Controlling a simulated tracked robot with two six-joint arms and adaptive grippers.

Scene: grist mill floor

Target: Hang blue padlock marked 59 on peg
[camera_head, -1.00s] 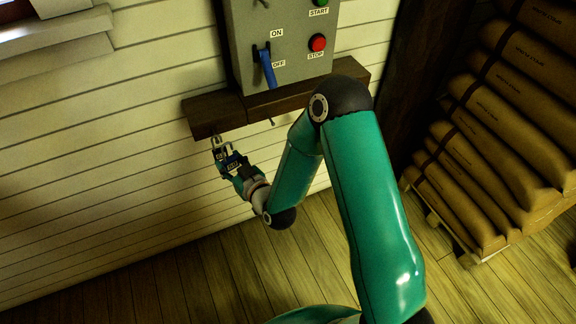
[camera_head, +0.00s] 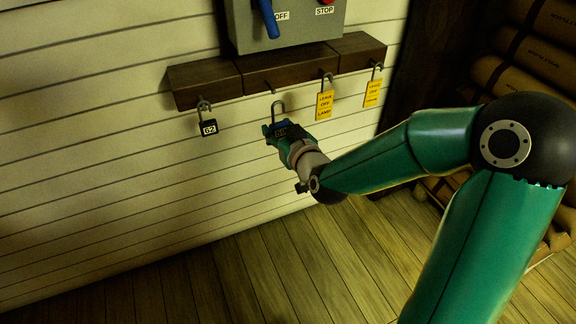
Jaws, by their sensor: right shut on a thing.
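My right gripper (camera_head: 275,131) is shut on a padlock (camera_head: 281,131), whose dark, bluish body is mostly hidden by the fingers. Its number is too small to read surely. The grey shackle (camera_head: 278,104) stands upright above the fingers. A short peg (camera_head: 270,87) sticks out from the dark wooden rail (camera_head: 285,72) just above and slightly left of the shackle. The shackle top shows below the peg tip, apart from it in the picture; the depth between them is hard to judge. My left gripper is not in view.
A black padlock marked 62 (camera_head: 208,127) hangs at the rail's left. A grey switch box (camera_head: 300,30) sits above the rail. Brown sacks (camera_head: 510,80) are stacked at right.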

